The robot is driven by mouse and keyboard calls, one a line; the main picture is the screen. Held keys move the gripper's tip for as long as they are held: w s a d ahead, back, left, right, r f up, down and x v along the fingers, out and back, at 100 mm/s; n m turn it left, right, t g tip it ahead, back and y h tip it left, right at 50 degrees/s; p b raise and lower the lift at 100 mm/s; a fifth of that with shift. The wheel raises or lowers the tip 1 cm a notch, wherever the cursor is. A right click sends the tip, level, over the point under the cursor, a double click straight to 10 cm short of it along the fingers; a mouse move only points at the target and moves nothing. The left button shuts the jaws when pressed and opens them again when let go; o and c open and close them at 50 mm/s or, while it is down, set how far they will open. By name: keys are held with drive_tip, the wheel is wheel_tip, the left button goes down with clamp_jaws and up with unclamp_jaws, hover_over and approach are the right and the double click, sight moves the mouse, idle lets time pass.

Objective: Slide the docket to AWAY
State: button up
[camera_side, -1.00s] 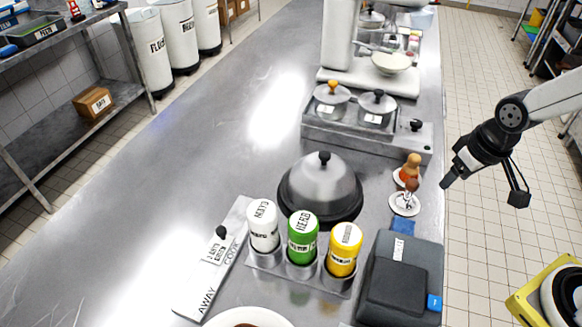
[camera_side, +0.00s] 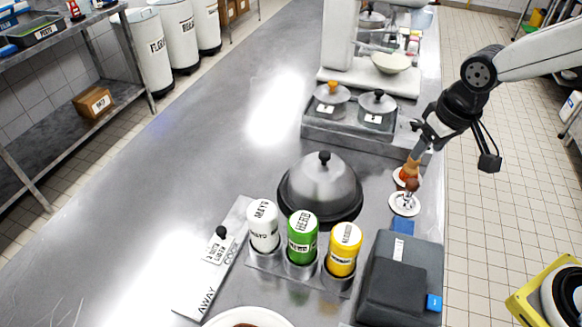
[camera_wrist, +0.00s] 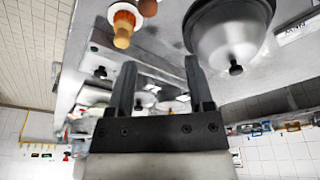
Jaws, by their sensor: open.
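The docket (camera_side: 217,250) is a small white printed slip beside a black knob (camera_side: 221,231), on a pale strip (camera_side: 193,298) at the counter's left front. The strip reads COOK towards its far part and AWAY at its near end. The docket lies beside the word COOK, away from AWAY. My gripper (camera_side: 416,138) is at the right, just above the wooden-handled stamps, far from the docket. Its two dark fingers also show in the wrist view (camera_wrist: 158,65), apart with nothing between them. I cannot make out the docket in the wrist view.
A grey domed lid (camera_side: 320,187) and a rack of bottles, white (camera_side: 263,228), green (camera_side: 302,240) and yellow (camera_side: 343,252), stand between my gripper and the strip. Stamps (camera_side: 410,174) stand at the right edge. The counter left of the strip is clear.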

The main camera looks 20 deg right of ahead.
drive_tip(key=w+a, duration=0.6)
drive_tip(key=a, duration=0.4)
drive_tip(key=t, duration=0.2)
approach(221, 231)
drive_tip(key=shift+w+f, duration=0.25)
drive_tip(key=shift+f, duration=0.2)
drive_tip(key=shift+x, duration=3.9)
clamp_jaws()
